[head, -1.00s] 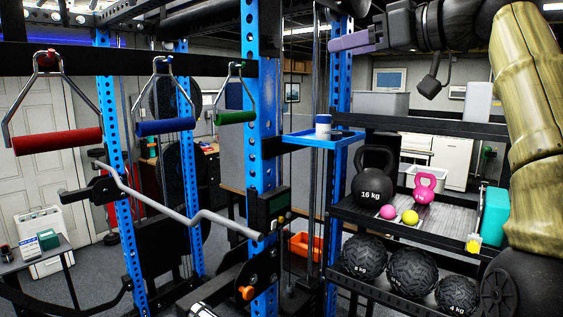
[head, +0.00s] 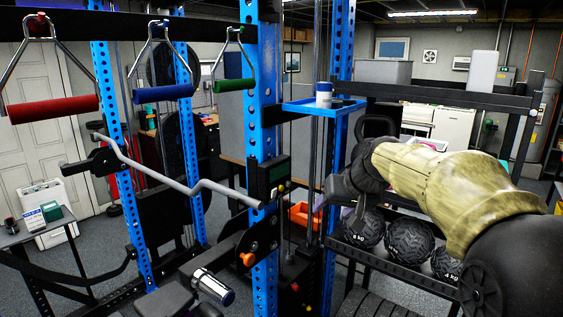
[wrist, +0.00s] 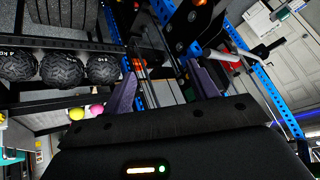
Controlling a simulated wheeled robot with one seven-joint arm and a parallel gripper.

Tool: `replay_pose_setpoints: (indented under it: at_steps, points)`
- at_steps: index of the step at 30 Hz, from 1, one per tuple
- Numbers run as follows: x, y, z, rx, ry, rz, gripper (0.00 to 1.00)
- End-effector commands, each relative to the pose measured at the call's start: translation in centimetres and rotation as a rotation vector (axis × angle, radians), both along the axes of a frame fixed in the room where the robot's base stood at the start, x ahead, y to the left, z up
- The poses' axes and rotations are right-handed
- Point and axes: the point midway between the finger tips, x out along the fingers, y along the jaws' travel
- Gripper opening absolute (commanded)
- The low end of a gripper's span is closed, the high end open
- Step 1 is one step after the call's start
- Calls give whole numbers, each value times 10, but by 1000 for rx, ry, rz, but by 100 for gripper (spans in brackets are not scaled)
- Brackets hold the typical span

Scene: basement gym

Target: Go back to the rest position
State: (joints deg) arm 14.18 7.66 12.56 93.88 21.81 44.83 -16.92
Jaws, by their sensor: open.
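My arm (head: 440,185) reaches in from the right of the head view, bent low in front of the storage rack. My gripper lies at its far end, mostly hidden behind the wrist there. In the wrist view my gripper (wrist: 163,88) shows two purple fingers spread wide apart. Nothing is between them.
The rack holds a black kettlebell (head: 377,128), partly hidden, and textured black balls (head: 409,242). A blue tray (head: 300,108) with a cup (head: 323,95) is fixed to the blue frame. Red (head: 52,109), blue (head: 163,93) and green (head: 235,85) handles hang left.

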Motion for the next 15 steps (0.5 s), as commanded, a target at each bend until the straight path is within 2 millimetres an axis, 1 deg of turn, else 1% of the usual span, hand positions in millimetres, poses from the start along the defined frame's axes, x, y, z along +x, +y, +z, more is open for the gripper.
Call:
replay_pose_setpoints:
  at_steps: [1,3,5,6,8,9,11,12,14,15]
  points:
    - [-11,0,-23,-19,39,-13,59]
    - [-26,-4,-51,-47,81,-35,59]
    - [-41,-7,-75,-70,118,-52,59]
    - [-51,-9,-90,-87,142,-61,59]
    - [-68,-13,-112,-110,177,-73,59]
    - [-80,-15,-126,-126,198,-79,59]
    - [-99,-18,-147,-148,231,-88,59]
    - [-112,-19,-160,-162,252,-92,59]
    - [-133,-22,-179,-183,283,-96,59]
    - [-148,-24,-191,-197,302,-98,59]
